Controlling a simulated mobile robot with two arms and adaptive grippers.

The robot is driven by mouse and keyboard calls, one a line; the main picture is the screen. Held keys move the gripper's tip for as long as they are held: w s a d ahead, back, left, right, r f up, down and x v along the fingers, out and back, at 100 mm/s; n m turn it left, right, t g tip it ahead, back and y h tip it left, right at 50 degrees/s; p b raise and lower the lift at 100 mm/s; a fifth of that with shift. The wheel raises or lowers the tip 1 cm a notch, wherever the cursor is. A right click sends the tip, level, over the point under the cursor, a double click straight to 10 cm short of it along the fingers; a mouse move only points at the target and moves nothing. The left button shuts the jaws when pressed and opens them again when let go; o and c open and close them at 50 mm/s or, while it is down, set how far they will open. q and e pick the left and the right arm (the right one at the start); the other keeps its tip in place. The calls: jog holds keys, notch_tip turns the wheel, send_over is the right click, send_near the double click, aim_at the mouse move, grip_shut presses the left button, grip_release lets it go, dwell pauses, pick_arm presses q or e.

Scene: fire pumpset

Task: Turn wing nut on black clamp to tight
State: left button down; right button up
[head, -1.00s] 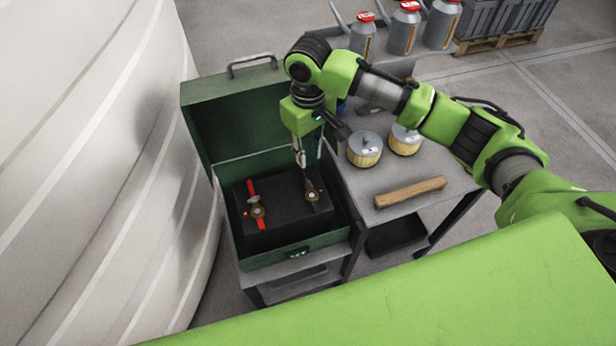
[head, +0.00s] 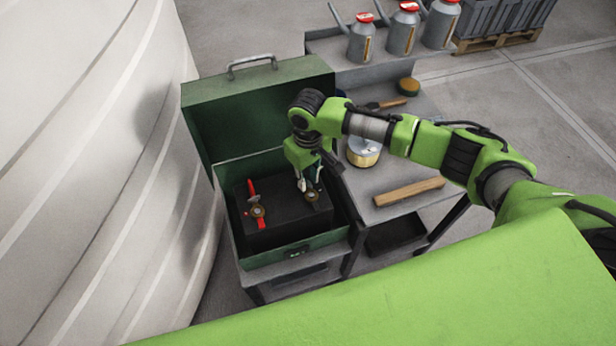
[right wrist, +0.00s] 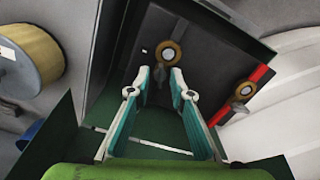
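The black clamp's round brass-coloured fitting (head: 312,196) sits on the black battery-like box (head: 285,222) in the green case, at the right. It also shows in the right wrist view (right wrist: 170,53), with the small grey wing nut (right wrist: 159,74) beside it. My right gripper (head: 309,184) points down close over this clamp. In the right wrist view its two fingertips (right wrist: 162,82) are apart, one on each side of the wing nut; whether they touch it I cannot tell. The red clamp (head: 257,210) is at the left of the box. My left gripper is not in view.
The open green case (head: 290,258) has its lid raised at the back and walls around the box. To the right, the grey table holds a wooden block (head: 410,192) and a spool (head: 363,152). A large white tank (head: 100,150) curves close on the left.

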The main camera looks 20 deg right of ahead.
grip_shut()
jog(key=shift+r, duration=0.1)
